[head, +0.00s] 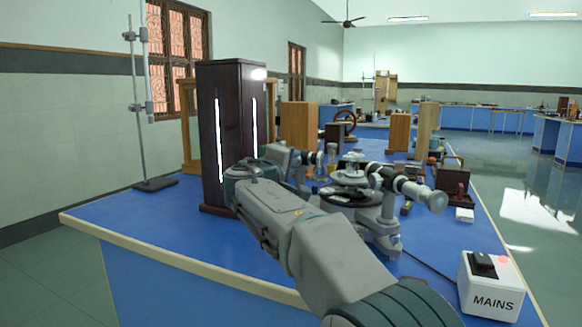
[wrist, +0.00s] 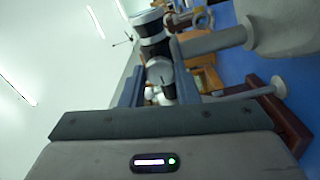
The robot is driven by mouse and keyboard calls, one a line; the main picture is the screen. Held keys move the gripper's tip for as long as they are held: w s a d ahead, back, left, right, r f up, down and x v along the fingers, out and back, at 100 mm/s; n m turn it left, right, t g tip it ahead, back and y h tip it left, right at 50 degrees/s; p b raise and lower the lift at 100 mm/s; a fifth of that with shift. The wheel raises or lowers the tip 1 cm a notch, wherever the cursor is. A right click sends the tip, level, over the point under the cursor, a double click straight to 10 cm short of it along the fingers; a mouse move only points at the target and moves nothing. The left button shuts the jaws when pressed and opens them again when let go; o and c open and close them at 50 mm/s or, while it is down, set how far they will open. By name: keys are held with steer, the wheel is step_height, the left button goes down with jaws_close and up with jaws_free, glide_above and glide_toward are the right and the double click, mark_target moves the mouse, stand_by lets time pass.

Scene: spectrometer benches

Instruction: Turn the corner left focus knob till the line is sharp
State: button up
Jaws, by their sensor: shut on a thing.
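A grey spectrometer (head: 380,228) with a round table and horizontal tubes stands on the blue bench. My gripper (head: 307,167) reaches it from the left, at the outer end of its left tube. In the wrist view my gripper (wrist: 158,88) has its two blue-grey fingers closed around a grey and black round focus knob (wrist: 160,70). The black and white tube (wrist: 152,28) continues beyond the knob. In the head view my arm and gripper hide most of the knob. No spectral line or eyepiece image shows, so its sharpness cannot be seen.
A tall dark wooden lamp housing (head: 232,85) with two bright slits stands close behind my gripper. A white MAINS box (head: 490,285) is at the right front corner. A metal stand (head: 155,184) is at the left. The bench's front left (head: 150,222) is clear.

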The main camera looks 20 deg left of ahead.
steer(key=o, duration=1)
steer(key=shift+a, duration=0.1)
steer(key=s, duration=0.9)
steer(key=s+a+p, duration=0.1)
steer(key=s, duration=0.3)
steer(key=shift+s, duration=0.4)
steer(key=shift+a, duration=0.1)
